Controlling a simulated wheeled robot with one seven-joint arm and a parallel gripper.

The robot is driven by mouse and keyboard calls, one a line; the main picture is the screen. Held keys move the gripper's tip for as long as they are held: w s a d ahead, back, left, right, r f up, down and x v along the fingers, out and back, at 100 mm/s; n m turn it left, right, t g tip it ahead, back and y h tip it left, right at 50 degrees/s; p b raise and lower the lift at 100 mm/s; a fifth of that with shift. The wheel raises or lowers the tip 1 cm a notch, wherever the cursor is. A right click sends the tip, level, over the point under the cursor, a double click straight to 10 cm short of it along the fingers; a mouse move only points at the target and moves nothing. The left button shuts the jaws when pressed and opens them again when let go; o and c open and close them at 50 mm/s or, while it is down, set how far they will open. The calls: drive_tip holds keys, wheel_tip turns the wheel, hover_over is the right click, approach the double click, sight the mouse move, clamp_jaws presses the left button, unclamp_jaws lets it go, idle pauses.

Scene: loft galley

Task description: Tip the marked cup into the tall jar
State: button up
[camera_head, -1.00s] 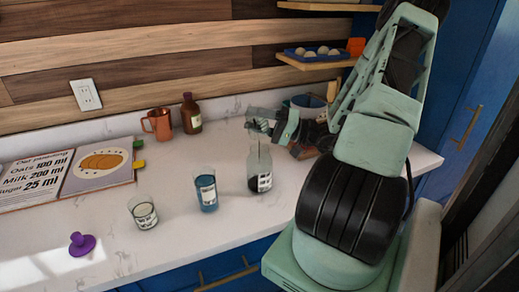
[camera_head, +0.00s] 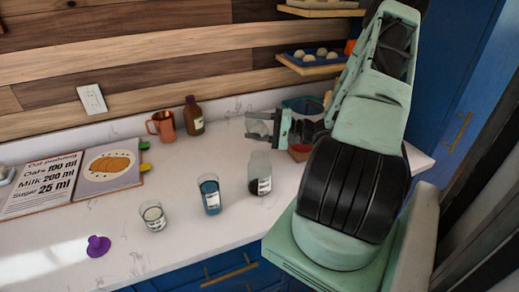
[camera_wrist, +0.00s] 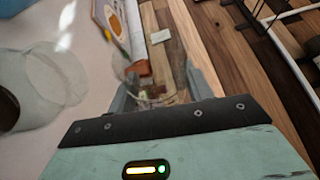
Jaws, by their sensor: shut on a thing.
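A clear glass cup (camera_head: 258,127) is in my gripper (camera_head: 276,126), lying nearly on its side with its mouth to the left. My gripper is shut on it; the cup also shows between the fingers in the wrist view (camera_wrist: 150,92). It looks empty or nearly so; I cannot make out a mark on it. The tall clear jar (camera_head: 260,168) stands upright on the counter just below the cup in the head view, with a white label and dark contents at its bottom. The cup is apart from the jar's mouth.
A glass with blue contents (camera_head: 209,195) and a glass with pale contents (camera_head: 153,216) stand left of the jar. A copper mug (camera_head: 162,126) and a brown bottle (camera_head: 193,117) stand behind. A purple object (camera_head: 98,246) and a recipe book (camera_head: 45,185) are at left.

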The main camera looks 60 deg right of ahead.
drive_tip(key=shift+w+d+r+m+p, duration=0.15)
drive_tip(key=shift+r+m+p, duration=0.45)
drive_tip(key=shift+p, duration=0.4)
drive_tip(key=shift+w+d+f+m+g+p, duration=0.3)
drive_tip(key=shift+w+f+m+g+p, duration=0.15)
drive_tip(key=shift+m+p, duration=0.45)
drive_tip(key=shift+f+m+g, duration=0.25)
drive_tip(key=shift+f+m, duration=0.05)
drive_tip(key=shift+f, duration=0.15)
wheel_tip(320, 180, down, 2)
drive_tip(key=m+g+p, duration=0.1)
drive_tip(key=m, duration=0.2)
drive_tip(key=shift+s+g+p, duration=0.1)
drive_tip(key=shift+g+p, duration=0.3)
drive_tip(key=shift+d+r+m+g+p, duration=0.1)
drive_tip(key=shift+r+m+g+p, duration=0.2)
drive_tip(key=shift+r+m+p, duration=0.55)
drive_tip(key=shift+w+d+r+m+g+y+p, duration=0.25)
drive_tip(key=shift+w+d+r+m+g+p, duration=0.45)
drive_tip(key=shift+p, duration=0.5)
drive_tip(key=shift+w+d+r+m+g+y+p, duration=0.25)
drive_tip(key=shift+w+r+m+p, duration=0.25)
drive_tip(key=shift+m+p, duration=0.5)
drive_tip(key=shift+w+d+r+m+g+y+p, duration=0.2)
drive_tip(key=shift+w+d+r+m+g+p, duration=0.3)
drive_tip(key=shift+p, duration=0.85)
